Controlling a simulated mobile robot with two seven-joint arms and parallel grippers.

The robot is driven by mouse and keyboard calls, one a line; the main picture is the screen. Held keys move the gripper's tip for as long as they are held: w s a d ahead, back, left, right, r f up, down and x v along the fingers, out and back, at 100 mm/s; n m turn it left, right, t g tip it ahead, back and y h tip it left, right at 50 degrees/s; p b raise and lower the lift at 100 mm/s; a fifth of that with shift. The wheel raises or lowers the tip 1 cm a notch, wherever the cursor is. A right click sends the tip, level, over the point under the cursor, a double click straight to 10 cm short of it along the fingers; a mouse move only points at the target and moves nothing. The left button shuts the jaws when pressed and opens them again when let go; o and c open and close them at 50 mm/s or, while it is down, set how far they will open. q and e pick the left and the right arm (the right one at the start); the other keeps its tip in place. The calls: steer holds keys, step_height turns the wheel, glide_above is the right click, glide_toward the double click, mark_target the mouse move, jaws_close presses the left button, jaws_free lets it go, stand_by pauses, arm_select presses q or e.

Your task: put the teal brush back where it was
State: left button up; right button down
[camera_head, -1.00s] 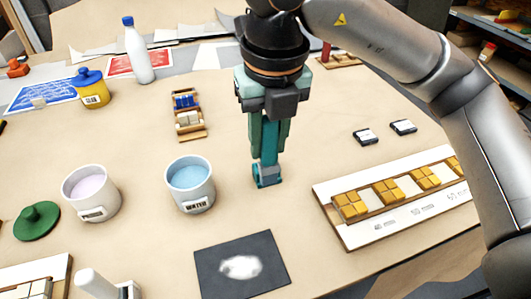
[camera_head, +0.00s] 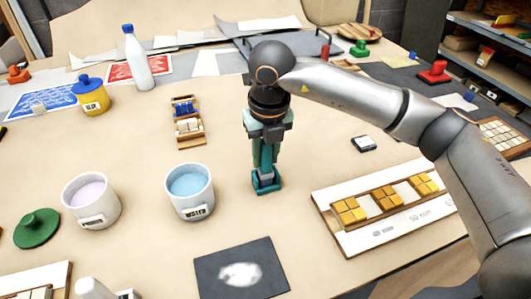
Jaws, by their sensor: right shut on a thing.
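The teal brush (camera_head: 265,184) is upright over the middle of the table, just right of the blue water cup (camera_head: 190,188). Its lower end is at or just above the table top; I cannot tell if it touches. My right gripper (camera_head: 266,160) points straight down and is shut on the brush's upper part, which the teal fingers partly hide. My left gripper is out of view.
A dark mat with a white smear (camera_head: 241,268) lies in front. The mosaic panel with yellow tiles (camera_head: 383,215) is at right. A small tile rack (camera_head: 188,122) and a cup of pale paste (camera_head: 92,198) are at left. Bare table surrounds the brush.

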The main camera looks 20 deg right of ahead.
steer(key=c, duration=0.6)
jaws_free()
step_height(320, 180, up, 12)
steer(key=s, duration=0.1)
steer(key=shift+s, duration=0.25)
